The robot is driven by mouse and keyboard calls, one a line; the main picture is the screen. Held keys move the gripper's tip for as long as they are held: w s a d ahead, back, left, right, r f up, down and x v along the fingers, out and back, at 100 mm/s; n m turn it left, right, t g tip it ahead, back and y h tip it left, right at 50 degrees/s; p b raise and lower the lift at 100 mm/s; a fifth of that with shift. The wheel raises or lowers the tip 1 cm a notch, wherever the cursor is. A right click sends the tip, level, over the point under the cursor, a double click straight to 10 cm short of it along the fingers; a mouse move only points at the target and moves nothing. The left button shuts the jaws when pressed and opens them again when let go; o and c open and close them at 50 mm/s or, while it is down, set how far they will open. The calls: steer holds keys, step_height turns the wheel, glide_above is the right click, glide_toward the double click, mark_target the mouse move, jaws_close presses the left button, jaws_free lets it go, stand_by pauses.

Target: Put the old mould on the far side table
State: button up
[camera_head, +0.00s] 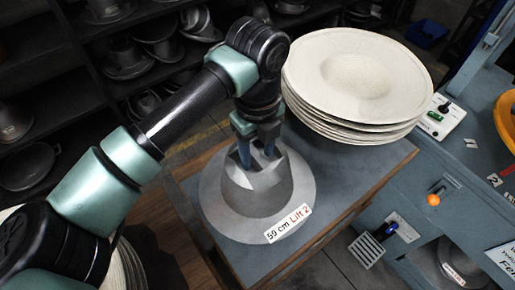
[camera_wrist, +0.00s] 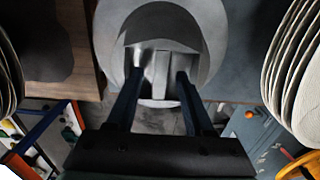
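A grey metal hat mould (camera_head: 225,205), labelled "59 cm Lift 2", sits upright on a grey-topped, wood-edged side table (camera_head: 345,185). It also shows in the wrist view (camera_wrist: 205,25). My gripper (camera_head: 256,150) is over the mould's crown, pointing down into its open top. In the wrist view, my two fingers (camera_wrist: 160,75) stand apart on either side of the mould's central rib, with visible gaps to it. Another grey mould (camera_head: 455,262) is partly visible low in the machine at the right. The frames do not show which mould is the old one.
A stack of cream felt hat blanks (camera_head: 345,80) stands close behind and right of the mould. The blue-grey machine (camera_head: 400,215) with an orange-knobbed lever (camera_head: 433,199) is at the right. Dark shelves (camera_head: 80,85) with several moulds line the back left.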

step_height(320, 180, up, 12)
steer(key=shift+r+b, duration=0.15)
steer(key=shift+b, duration=0.25)
stand_by(0.3)
steer(key=shift+d, duration=0.15)
